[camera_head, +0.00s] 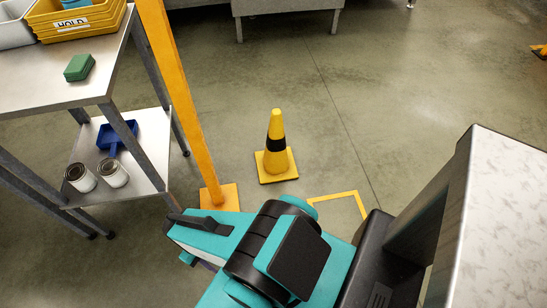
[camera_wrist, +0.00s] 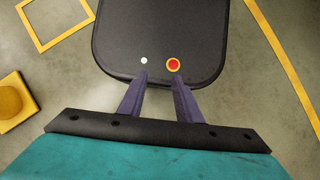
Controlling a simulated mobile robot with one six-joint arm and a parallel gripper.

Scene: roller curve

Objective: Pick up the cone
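The cone (camera_head: 277,146) is yellow with a black band and a square yellow base. It stands upright on the floor near the middle of the head view, beside an orange post. In the wrist view the cone (camera_wrist: 12,101) is seen from above, cut off by the left edge. My gripper (camera_wrist: 160,78) shows two purple fingers in the wrist view, spread apart with nothing between them. The cone lies to the left of the fingers and apart from them. In the head view my teal arm is in front of the cone, and the fingertips cannot be made out.
The orange post (camera_head: 177,100) stands close left of the cone. A metal table (camera_head: 55,98) at left holds a yellow crate (camera_head: 78,22) and a green block (camera_head: 79,67). Its lower shelf has two cans and a blue dustpan. A yellow outline (camera_head: 352,194) marks the floor. Floor behind the cone is clear.

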